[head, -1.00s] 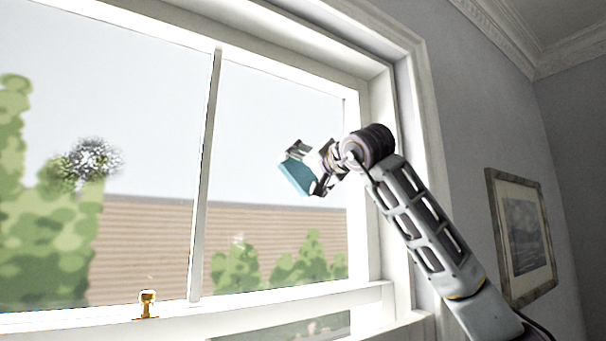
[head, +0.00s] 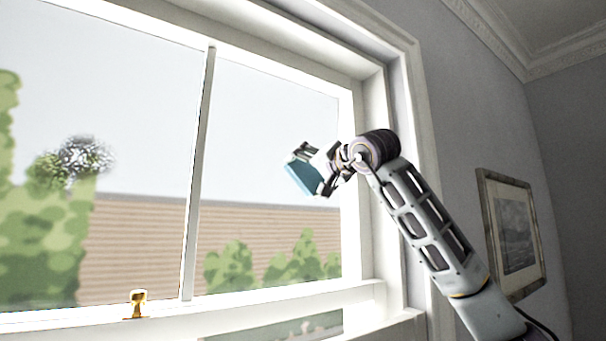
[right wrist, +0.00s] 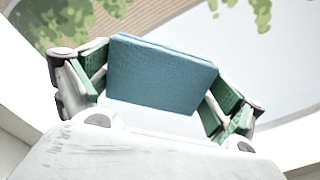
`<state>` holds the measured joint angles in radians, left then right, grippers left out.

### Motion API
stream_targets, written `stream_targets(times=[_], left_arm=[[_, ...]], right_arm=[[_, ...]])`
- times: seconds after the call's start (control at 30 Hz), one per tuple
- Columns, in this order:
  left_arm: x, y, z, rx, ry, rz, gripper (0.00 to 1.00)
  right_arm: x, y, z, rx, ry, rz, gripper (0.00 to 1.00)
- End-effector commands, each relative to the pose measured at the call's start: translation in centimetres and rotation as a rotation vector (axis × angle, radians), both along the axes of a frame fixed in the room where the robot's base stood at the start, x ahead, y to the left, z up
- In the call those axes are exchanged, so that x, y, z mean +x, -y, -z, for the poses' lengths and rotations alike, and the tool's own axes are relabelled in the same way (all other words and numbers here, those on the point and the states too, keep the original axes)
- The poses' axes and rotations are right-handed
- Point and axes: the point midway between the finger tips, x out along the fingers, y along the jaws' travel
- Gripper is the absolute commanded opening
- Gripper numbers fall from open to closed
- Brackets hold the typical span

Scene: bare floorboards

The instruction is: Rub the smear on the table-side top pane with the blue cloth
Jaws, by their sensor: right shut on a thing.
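The smear (head: 85,155) is a pale grey speckled patch on the left top pane (head: 110,70) of the window. My right gripper (head: 312,170) is shut on the blue cloth (head: 303,178), in front of the right top pane (head: 270,110). The cloth is well to the right of the smear and apart from it. In the right wrist view the cloth (right wrist: 160,75) is a thick folded pad between the green-padded fingers. Whether it touches glass cannot be told. My left gripper is not in view, and no table shows.
A white upright bar (head: 197,180) divides the two top panes. A brass latch (head: 137,304) stands on the lower rail (head: 250,303). The window frame (head: 400,180) is close to my right arm. A framed picture (head: 512,235) hangs on the grey wall at right.

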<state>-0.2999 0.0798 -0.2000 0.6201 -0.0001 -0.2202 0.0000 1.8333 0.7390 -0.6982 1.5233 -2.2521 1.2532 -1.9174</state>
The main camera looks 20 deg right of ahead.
Motion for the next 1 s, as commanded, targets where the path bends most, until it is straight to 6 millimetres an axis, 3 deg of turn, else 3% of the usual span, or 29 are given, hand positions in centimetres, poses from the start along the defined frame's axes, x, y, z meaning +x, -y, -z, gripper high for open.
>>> stream_targets(times=[0.53, 1.0], left_arm=[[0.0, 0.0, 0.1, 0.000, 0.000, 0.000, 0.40], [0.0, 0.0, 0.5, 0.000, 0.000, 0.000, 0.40]], right_arm=[[-0.1, 0.5, 0.0, 0.000, 0.000, 0.001, 0.74], [-2.8, 0.9, 0.0, 0.000, 0.001, 0.001, 0.74]])
